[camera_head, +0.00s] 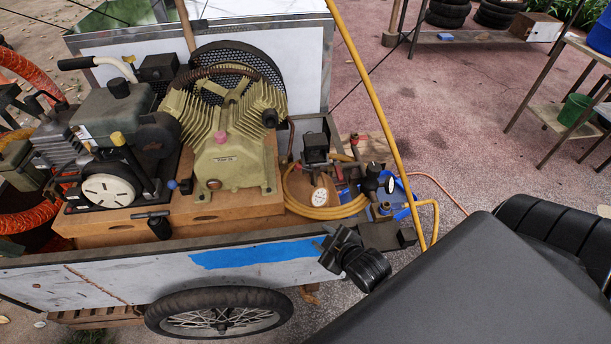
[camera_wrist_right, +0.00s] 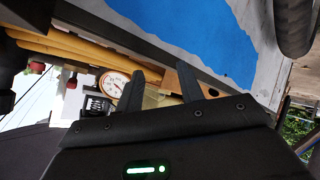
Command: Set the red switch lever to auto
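The black pressure-switch box (camera_head: 316,148) stands on the cart, right of the green compressor pump. A small red part (camera_head: 354,140) shows just right of it; I cannot tell whether it is the switch lever, nor its setting. The wrist view shows two red knobs, one at the left edge (camera_wrist_right: 37,66) and one beside the gauge (camera_wrist_right: 72,83). My right gripper (camera_head: 325,243) is at the cart's near side wall, by the right end of the blue tape, apart from the switch box. Its two fingers (camera_wrist_right: 160,75) are spread with nothing between them. My left gripper is not in view.
A white dial gauge (camera_head: 320,197), yellow hose coil (camera_head: 325,208) and black-capped fitting (camera_head: 373,172) crowd the area before the switch box. A yellow pipe (camera_head: 375,110) slants up past its right. The green compressor pump (camera_head: 232,150) stands left. Open ground lies right of the cart.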

